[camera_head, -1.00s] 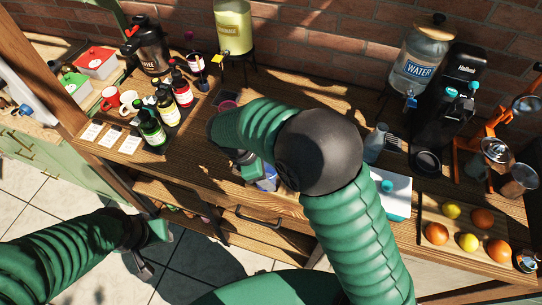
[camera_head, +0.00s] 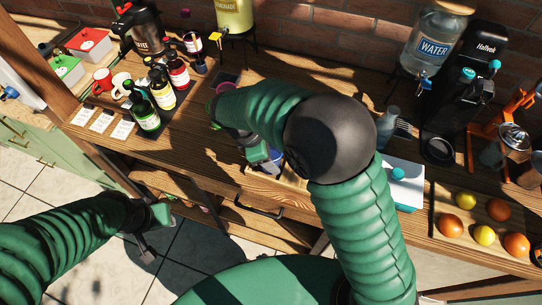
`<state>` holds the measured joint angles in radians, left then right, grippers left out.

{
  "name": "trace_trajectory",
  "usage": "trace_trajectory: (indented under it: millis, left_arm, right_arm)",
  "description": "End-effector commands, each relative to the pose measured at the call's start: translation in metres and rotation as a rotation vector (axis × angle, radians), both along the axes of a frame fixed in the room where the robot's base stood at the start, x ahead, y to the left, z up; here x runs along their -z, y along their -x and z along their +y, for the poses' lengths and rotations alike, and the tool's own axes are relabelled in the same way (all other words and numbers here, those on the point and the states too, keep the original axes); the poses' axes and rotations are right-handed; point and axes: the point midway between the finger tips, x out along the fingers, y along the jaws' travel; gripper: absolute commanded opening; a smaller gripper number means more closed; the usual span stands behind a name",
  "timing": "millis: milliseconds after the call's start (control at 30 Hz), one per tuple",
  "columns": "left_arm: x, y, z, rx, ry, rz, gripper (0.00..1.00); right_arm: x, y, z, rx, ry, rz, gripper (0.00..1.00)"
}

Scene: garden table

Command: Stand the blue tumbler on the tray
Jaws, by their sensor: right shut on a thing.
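My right gripper (camera_head: 260,157) is over the front part of the wooden table, left of the black elbow of my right arm. It is shut on the blue tumbler (camera_head: 275,157), of which only a small blue patch shows; my arm hides the rest. I cannot tell whether the tumbler touches the table. My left gripper (camera_head: 157,234) is open and empty, low in front of the table, over the floor.
Several bottles (camera_head: 146,115) stand left of the tray, with mugs (camera_head: 102,80) beyond. At right are a blue-white box (camera_head: 403,187), a board with fruit (camera_head: 480,213), a water dispenser (camera_head: 432,50) and a black coffee machine (camera_head: 460,105). Table wood (camera_head: 200,137) between the bottles and my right gripper is clear.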

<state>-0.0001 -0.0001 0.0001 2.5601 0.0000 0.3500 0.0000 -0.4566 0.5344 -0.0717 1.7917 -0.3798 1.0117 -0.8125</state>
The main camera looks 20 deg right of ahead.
Motion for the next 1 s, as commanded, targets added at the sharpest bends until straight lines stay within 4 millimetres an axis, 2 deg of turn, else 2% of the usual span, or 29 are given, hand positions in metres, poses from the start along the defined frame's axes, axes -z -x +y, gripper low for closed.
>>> trace_trajectory:
  millis: [67,100,133,400,533,667,900,1000]
  left_arm:
    - [0.000,0.000,0.000,0.000,0.000,0.000,0.36]
    - [0.000,0.000,0.000,0.000,0.000,0.000,0.36]
    - [0.000,0.000,0.000,0.000,0.000,0.000,0.36]
    - [0.000,0.000,0.000,0.000,0.000,0.000,0.36]
    - [-0.001,0.000,0.000,0.000,0.000,0.000,0.36]
    - [-0.002,0.000,0.000,0.000,0.000,0.000,0.36]
    - [-0.004,0.000,0.000,0.000,0.000,0.000,0.36]
    - [-0.005,0.000,0.000,0.000,0.000,0.000,0.36]
  right_arm:
    - [0.003,0.000,0.000,-0.001,0.000,0.000,0.04]
    - [0.002,0.000,0.001,-0.001,0.000,0.000,0.63]
    - [0.002,-0.001,0.001,-0.001,0.000,0.000,0.67]
    - [0.002,0.000,0.001,-0.001,0.000,-0.001,0.67]
    - [-0.007,-0.001,0.003,-0.002,-0.002,-0.002,0.67]
    - [-0.033,-0.001,0.014,-0.002,-0.003,-0.005,0.67]
    - [-0.089,-0.002,0.037,-0.003,-0.002,-0.004,0.67]
    - [-0.103,-0.002,0.043,-0.002,-0.002,-0.002,0.67]
